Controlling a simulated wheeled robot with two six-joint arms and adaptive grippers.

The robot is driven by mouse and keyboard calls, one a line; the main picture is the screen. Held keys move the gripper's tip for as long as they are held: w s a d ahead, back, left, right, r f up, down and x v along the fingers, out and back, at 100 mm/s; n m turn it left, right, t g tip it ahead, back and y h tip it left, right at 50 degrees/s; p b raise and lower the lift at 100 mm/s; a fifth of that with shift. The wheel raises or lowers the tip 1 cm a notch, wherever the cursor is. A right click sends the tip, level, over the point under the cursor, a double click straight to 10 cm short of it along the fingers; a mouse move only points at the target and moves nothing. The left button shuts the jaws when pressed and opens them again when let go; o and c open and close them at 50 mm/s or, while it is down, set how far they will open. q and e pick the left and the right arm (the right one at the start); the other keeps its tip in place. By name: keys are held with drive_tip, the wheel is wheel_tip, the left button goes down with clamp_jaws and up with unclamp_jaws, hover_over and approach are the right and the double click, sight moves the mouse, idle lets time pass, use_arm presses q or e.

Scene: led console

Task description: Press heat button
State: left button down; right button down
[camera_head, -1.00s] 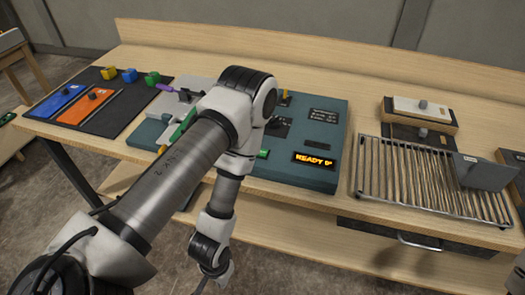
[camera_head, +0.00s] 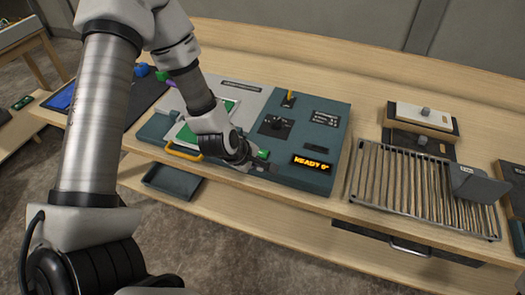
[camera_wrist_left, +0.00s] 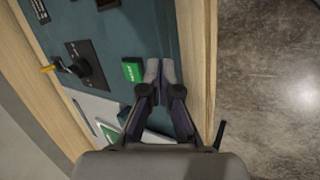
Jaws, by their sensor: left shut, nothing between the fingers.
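The teal console (camera_head: 325,120) sits on the wooden bench. A green button (camera_head: 262,154) is near its front edge, left of the lit READY display (camera_head: 311,163); it also shows in the left wrist view (camera_wrist_left: 132,71). Its lettering is too small to read, so I cannot tell for sure that it is the heat button. My left gripper (camera_head: 270,169) is shut and empty, low over the console's front edge beside the green button. In the left wrist view its fingertips (camera_wrist_left: 160,69) are just right of the button; contact cannot be told. My right gripper is not in view.
A black knob (camera_head: 276,125) and a small yellow lever (camera_head: 290,97) stand behind the button. A yellow handle (camera_head: 184,152) is at the console's front left. A drawer handle (camera_head: 415,246) sticks out below.

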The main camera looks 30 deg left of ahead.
use_arm(q)
drive_tip(key=w+a+r+n+t, duration=0.2)
drive_tip(key=w+r+n, duration=0.4)
drive_tip(key=r, duration=0.3)
drive_tip(key=shift+a+r+n+t+h, duration=0.2)
drive_tip(key=shift+r+n+t+h, duration=0.15)
drive_tip(key=shift+n, duration=0.25)
drive_tip(key=b, duration=0.7)
hover_over(261, 154)
wheel_tip(261, 154, down, 8)
drive_tip(key=shift+d+r, duration=0.1)
drive_tip(key=shift+r, duration=0.1)
drive_tip(key=shift+f+b, duration=0.4)
drive_tip(key=shift+f, duration=0.15)
drive_tip(key=shift+f+b, duration=0.4)
drive_tip(key=shift+b, duration=0.1)
